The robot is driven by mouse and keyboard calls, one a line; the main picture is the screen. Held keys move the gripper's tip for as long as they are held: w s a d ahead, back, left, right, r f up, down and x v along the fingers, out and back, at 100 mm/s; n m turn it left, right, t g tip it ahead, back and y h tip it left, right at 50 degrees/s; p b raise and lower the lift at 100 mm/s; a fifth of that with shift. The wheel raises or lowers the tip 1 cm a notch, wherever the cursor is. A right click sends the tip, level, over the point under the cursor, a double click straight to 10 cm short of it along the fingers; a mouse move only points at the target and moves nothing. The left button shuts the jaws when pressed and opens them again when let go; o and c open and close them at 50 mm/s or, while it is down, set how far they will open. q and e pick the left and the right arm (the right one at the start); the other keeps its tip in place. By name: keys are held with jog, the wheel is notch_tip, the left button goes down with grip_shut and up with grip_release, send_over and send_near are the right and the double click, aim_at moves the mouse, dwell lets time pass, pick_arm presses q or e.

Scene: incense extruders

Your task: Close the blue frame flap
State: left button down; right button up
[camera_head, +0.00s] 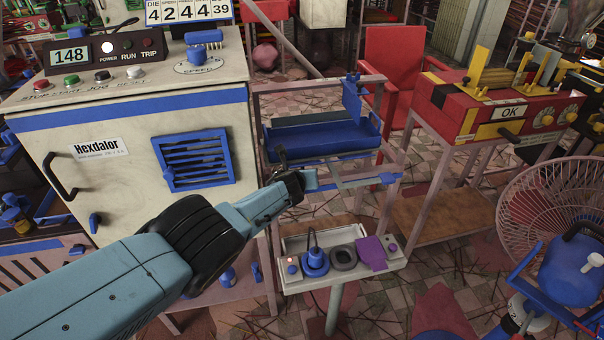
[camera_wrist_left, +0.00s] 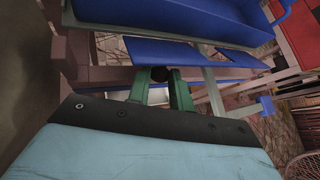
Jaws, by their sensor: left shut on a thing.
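The blue frame flap (camera_wrist_left: 168,51) is a flat blue panel below and in front of a blue tray (camera_wrist_left: 180,18) in the left wrist view. In the head view, a blue strip (camera_head: 358,181) that looks like part of it shows to the right of my gripper, in front of the tray (camera_head: 318,140). My left gripper (camera_head: 312,179) reaches in from the left, and its green fingers (camera_wrist_left: 160,88) are shut on a small black knob (camera_wrist_left: 160,74) at the flap's lower edge. Part of the flap is hidden by my gripper in the head view. My right gripper is not in view.
A cream control cabinet (camera_head: 120,150) stands close on the left beside my arm. A small grey control panel (camera_head: 345,285) stands below the frame. A red-topped machine (camera_head: 500,105) and a wire fan (camera_head: 545,200) are on the right.

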pick_arm(q)
jog(key=shift+w+a+r, duration=0.1)
jog(key=shift+r, duration=0.1)
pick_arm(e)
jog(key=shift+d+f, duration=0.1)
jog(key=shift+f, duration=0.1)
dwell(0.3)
pick_arm(q)
jog(key=c, duration=1.3)
grip_release()
jog(key=shift+o, duration=0.2)
jog(key=shift+r, duration=0.1)
